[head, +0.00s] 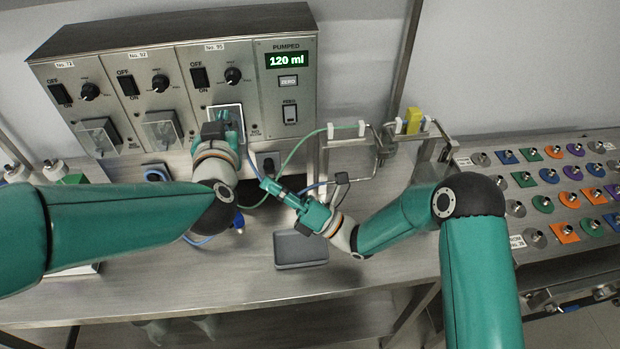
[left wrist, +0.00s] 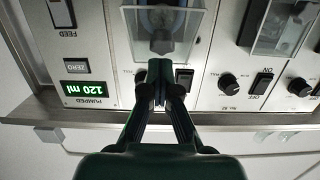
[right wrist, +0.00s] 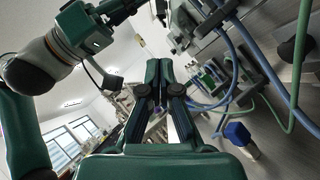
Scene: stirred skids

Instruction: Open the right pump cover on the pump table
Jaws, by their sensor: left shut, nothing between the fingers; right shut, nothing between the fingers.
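The pump unit (head: 180,85) stands at the back of the table with three pump modules. The right pump cover (head: 236,112) is a clear plate with pale edges under the No. 95 label. In the left wrist view, upside down, this cover (left wrist: 195,25) shows a roller behind it. My left gripper (head: 212,131) is shut and empty, its tips (left wrist: 160,68) at the cover's edge on the knob side; I cannot tell whether they touch. The gripper hides part of the cover. My right gripper (head: 267,185) is shut and empty beside the blue tubing, lower right of the cover.
The left cover (head: 97,136) and middle cover (head: 161,130) are clear plates. A green tube (head: 300,148) runs to a metal rack (head: 375,135). A grey tray (head: 300,249) lies in front. A panel of coloured knobs (head: 550,190) stands right.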

